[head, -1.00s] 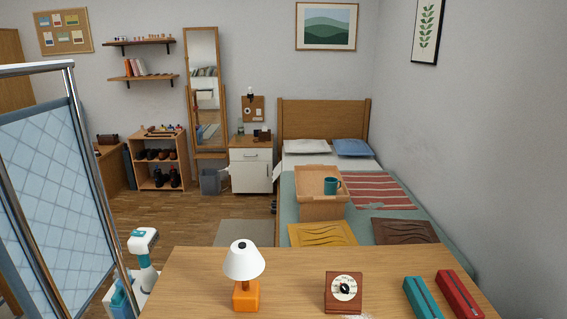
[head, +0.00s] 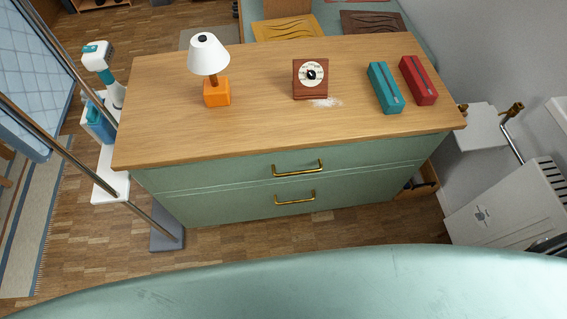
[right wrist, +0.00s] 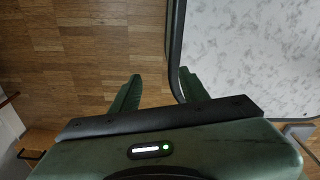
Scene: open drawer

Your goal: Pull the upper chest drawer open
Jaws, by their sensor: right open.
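The green chest (head: 250,212) with a wooden top stands in front of me in the head view. Its upper drawer (head: 230,176) is shut, with a brass bar handle (head: 298,169) near the middle of its front. The lower drawer has its own brass handle (head: 295,199) and is also shut. My right gripper (right wrist: 156,88) shows only in the right wrist view. Its two green fingers are apart with nothing between them, above the wooden floor and beside a pale speckled panel. My left gripper is not in view.
On the chest top stand a white-shaded orange lamp (head: 211,70), a small dial clock (head: 310,78), a teal box (head: 385,88) and a red box (head: 418,80). A white radiator (head: 515,215) is at right; a metal-framed screen is at left. Floor before the chest is clear.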

